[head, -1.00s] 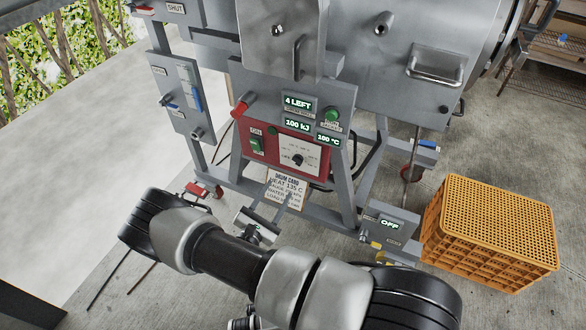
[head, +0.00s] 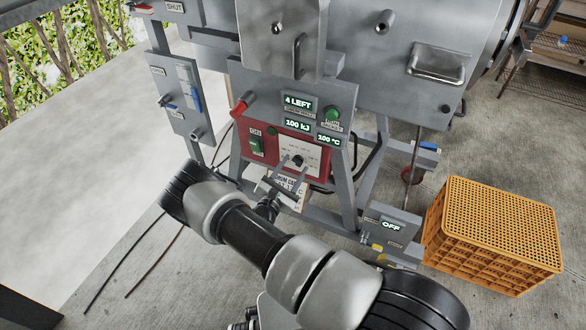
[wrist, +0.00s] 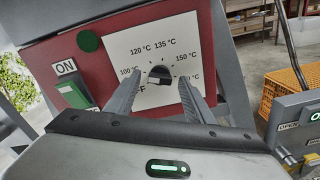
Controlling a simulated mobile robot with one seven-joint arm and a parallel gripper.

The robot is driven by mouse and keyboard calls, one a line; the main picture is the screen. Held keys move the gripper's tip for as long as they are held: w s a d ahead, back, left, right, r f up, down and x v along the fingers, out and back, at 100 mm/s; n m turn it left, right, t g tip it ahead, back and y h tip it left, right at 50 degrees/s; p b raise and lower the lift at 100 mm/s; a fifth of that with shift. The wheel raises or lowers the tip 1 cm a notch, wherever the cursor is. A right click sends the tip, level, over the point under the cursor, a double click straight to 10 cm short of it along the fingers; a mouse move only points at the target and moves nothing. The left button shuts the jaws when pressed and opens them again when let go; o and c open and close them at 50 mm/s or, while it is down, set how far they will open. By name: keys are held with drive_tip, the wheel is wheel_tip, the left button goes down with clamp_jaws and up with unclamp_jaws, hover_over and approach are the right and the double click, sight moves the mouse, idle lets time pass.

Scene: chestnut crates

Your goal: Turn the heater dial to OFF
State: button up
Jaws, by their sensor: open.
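The heater dial (head: 298,160) is a small dark round knob on a white scale plate, set in a red panel. In the wrist view the dial (wrist: 160,74) sits between my fingertips, with 120 °C and 135 °C above it and 150 °C at its right. Only the end of the OFF label (wrist: 142,89) shows at lower left, beside my left finger. My gripper (wrist: 160,80) is open, its fingers either side of the dial with gaps showing. In the head view my gripper (head: 286,176) is just below the dial. Where the dial points is unclear.
A green ON switch (wrist: 72,92) is left of the dial. Displays above read 4 LEFT, 100 kJ and 100 °C (head: 328,140). A red-handled lever (head: 240,106) sticks out at upper left. A grey box reading OFF (head: 392,226) and an orange crate (head: 490,235) stand right.

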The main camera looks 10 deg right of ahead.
drive_tip(key=c, duration=1)
drive_tip(key=shift+c, duration=0.2)
drive_tip(key=shift+n, duration=0.3)
drive_tip(key=n+b, duration=0.1)
drive_tip(key=n, duration=0.7)
drive_tip(key=shift+b, duration=0.3)
drive_tip(key=shift+n, duration=0.4)
drive_tip(key=o, duration=1)
drive_tip(key=shift+o, duration=0.2)
